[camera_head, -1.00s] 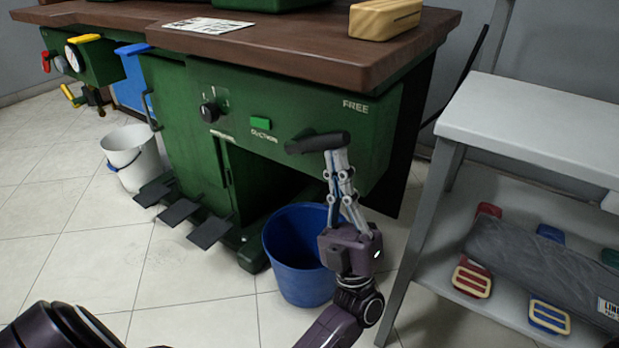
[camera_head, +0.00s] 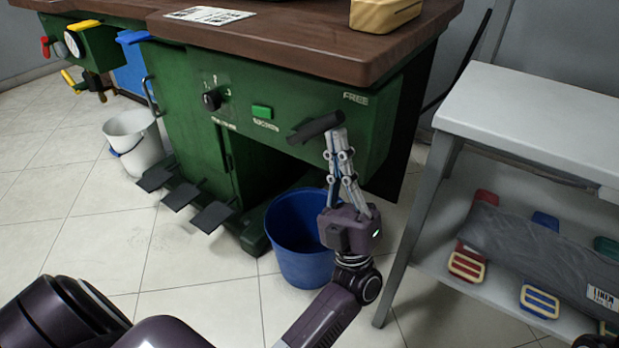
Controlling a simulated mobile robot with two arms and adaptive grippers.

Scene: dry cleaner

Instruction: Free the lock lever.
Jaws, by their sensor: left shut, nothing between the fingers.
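The lock lever (camera_head: 315,128) is a black bar on the front of the green cabinet (camera_head: 205,110), below and left of the white word FREE (camera_head: 355,98). It is tilted, its right end higher than its left. My left gripper (camera_head: 337,137) points upward with its fingers closed together and nothing between them. Its fingertips are at the underside of the lever's right end and appear to touch it. The lever's pivot is not clear.
A blue bucket (camera_head: 287,226) stands on the floor just behind and left of my left gripper. A grey shelf unit (camera_head: 545,110) stands close on the right. Black pedals (camera_head: 180,194) stick out at the cabinet's lower left. The brown worktop (camera_head: 290,35) overhangs the lever.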

